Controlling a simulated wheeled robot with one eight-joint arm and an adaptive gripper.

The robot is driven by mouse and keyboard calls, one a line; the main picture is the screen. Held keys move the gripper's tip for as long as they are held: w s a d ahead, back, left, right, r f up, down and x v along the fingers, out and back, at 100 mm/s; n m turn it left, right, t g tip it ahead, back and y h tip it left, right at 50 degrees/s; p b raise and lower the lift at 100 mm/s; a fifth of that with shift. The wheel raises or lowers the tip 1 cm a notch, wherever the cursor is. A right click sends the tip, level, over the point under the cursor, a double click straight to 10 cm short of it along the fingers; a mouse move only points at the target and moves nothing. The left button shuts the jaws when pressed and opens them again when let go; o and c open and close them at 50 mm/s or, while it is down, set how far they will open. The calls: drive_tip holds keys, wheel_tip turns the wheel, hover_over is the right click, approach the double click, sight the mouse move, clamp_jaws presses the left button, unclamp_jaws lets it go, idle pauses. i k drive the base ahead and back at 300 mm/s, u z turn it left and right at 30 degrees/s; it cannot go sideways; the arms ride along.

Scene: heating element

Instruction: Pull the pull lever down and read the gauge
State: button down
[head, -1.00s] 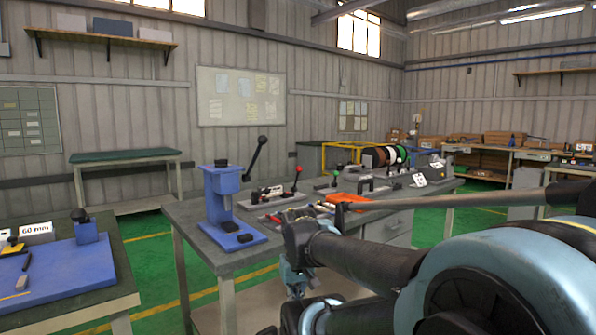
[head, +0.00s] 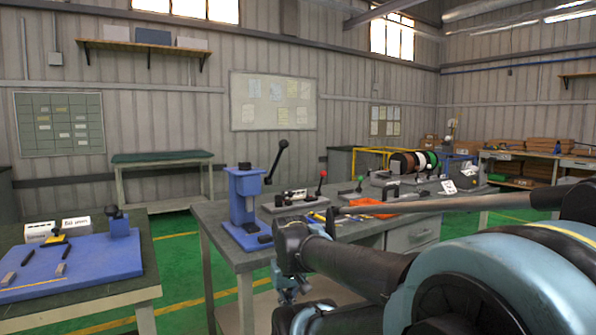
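A blue press (head: 245,200) stands upright on the grey workbench in the middle. Its black lever (head: 276,162) with a round knob points up and to the right. Other smaller levers, one with a red knob (head: 321,180) and one with a green knob (head: 360,180), stand farther right on the bench. I cannot tell which lever is the pull lever, and no gauge can be made out. My arm fills the lower right, in front of part of the bench. My gripper's fingertips cannot be made out.
The grey workbench (head: 215,215) runs back to the right. A second table at lower left bears a blue board (head: 90,258) with small tools. Green floor (head: 195,275) lies open between the two. A low bench (head: 160,158) stands at the back wall.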

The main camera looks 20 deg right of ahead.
sight(323, 173)
drive_tip(key=u, duration=1.25)
drive_tip(key=k, duration=1.45)
drive_tip(key=z, duration=1.4)
drive_tip(key=i, duration=1.05)
drive_tip(key=u, duration=0.05)
